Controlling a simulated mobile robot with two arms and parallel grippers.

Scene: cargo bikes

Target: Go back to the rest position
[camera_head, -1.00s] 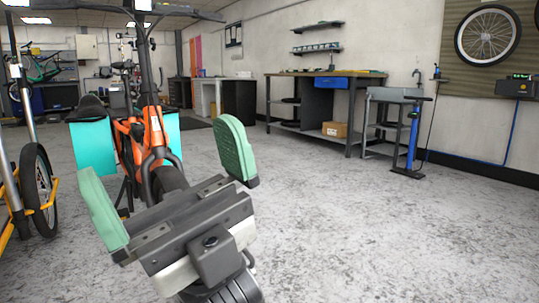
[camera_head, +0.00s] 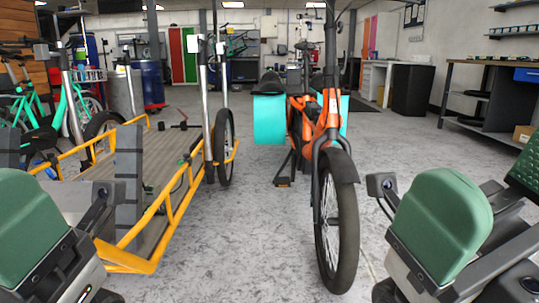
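My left gripper (camera_head: 35,230) is at the lower left corner, showing one green pad with dark and light housing beside it. My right gripper (camera_head: 440,225) is at the lower right, also with one large green pad facing me. A second green textured piece (camera_head: 525,170) shows at the right edge; I cannot tell if it belongs to the same gripper. No object shows in either gripper. The gap between the fingers is not clear for either one, as the frame edge cuts them off.
An orange bike (camera_head: 315,125) with turquoise bags stands ahead, its front wheel (camera_head: 338,220) between my grippers. A yellow-framed cargo bike (camera_head: 160,225) with a wooden bed is close on the left. Workbenches (camera_head: 490,75) line the right wall. Floor between the bikes is clear.

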